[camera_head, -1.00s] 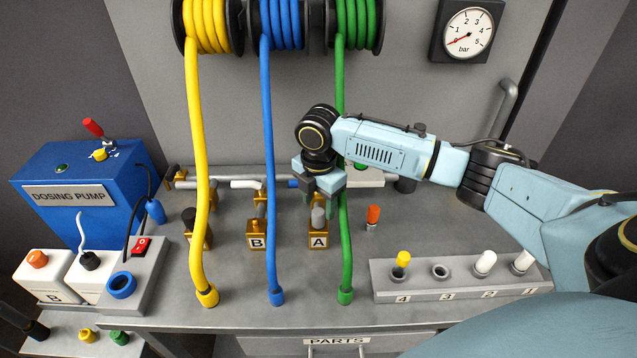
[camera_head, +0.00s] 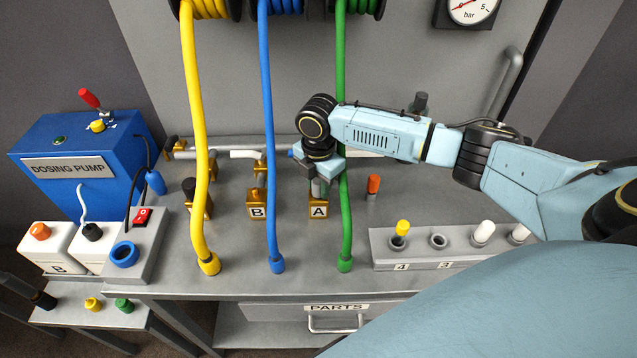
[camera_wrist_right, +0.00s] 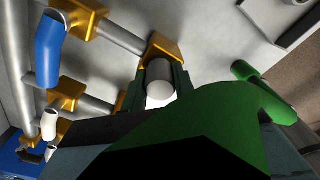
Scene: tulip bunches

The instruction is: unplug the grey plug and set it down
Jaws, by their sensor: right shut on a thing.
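The grey plug (camera_head: 318,189) stands upright at the gold fitting marked A (camera_head: 318,208) on the bench. My right gripper (camera_head: 319,181) points down over it and is shut on its upper part. In the right wrist view the plug's pale end (camera_wrist_right: 160,90) shows between the two dark fingers, with its far end against the gold fitting (camera_wrist_right: 165,48). No gap shows between plug and fitting. My left gripper is not in view.
The green hose (camera_head: 345,215) hangs right beside my gripper; the blue hose (camera_head: 271,190) is to its left. An orange-capped plug (camera_head: 373,186) stands to the right. The numbered rack (camera_head: 460,249) is at the front right. Bare bench lies between fitting A and the front edge.

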